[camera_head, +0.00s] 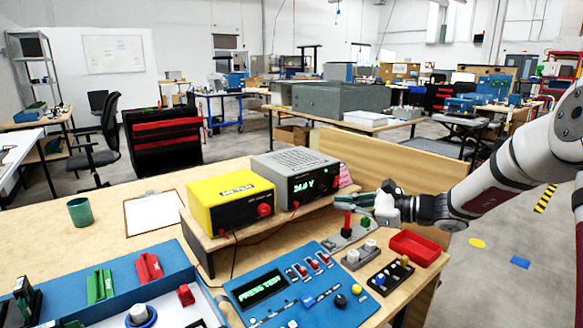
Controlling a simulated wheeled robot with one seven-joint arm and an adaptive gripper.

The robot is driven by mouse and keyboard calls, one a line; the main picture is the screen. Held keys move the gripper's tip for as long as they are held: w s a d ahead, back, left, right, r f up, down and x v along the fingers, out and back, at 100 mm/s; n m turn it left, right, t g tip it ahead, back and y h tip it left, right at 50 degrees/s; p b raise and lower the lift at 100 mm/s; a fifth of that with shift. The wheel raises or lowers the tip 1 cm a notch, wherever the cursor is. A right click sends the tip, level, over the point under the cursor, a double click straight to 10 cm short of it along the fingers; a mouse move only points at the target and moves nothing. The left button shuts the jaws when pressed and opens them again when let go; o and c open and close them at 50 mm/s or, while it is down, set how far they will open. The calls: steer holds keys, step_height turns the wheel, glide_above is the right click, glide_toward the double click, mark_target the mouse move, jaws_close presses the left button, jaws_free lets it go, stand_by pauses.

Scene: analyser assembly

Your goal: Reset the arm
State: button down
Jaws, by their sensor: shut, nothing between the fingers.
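My arm reaches in from the right. My gripper (364,200) is shut and empty, and its fingertips point left. In the picture it shows just above a red upright part (348,224) and a green block (366,222) on a small grey base. I cannot tell how much gap lies between the fingertips and these parts. A blue analyser panel (335,296) with a display reading "PRESS TEM" stands nearer the camera.
A red tray (416,248) and a black block (390,277) lie on the bench at right. A clipboard (154,211) and green cup (80,212) are at left.

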steer(key=s+a+r+n+g+h, duration=0.2)
steer(key=s+n, duration=0.2)
steer(key=s, duration=0.5)
steer(key=s+a+r+n+g+h, duration=0.1)
steer(key=s+a+n+g+h, duration=0.2)
steer(key=s, duration=0.5)
steer(key=s+a+r+n+g+h, duration=0.1)
steer(key=s+a+r+n+g, duration=0.1)
steer(key=s+n, duration=0.5)
steer(key=s+d+f+n+h, duration=0.1)
steer(key=s+d+n+h, duration=0.4)
steer(key=s, duration=0.7)
steer(key=s+d+f+h, duration=0.1)
steer(key=s+d+h, duration=0.2)
steer(key=s+d, duration=0.6)
step_height(320, 180, up, 15)
steer(key=s+a+t+p, duration=0.2)
steer(key=t+p, duration=0.1)
steer(key=p, duration=1)
steer(key=shift+s+n, duration=0.25)
steer(key=shift+n, duration=0.05)
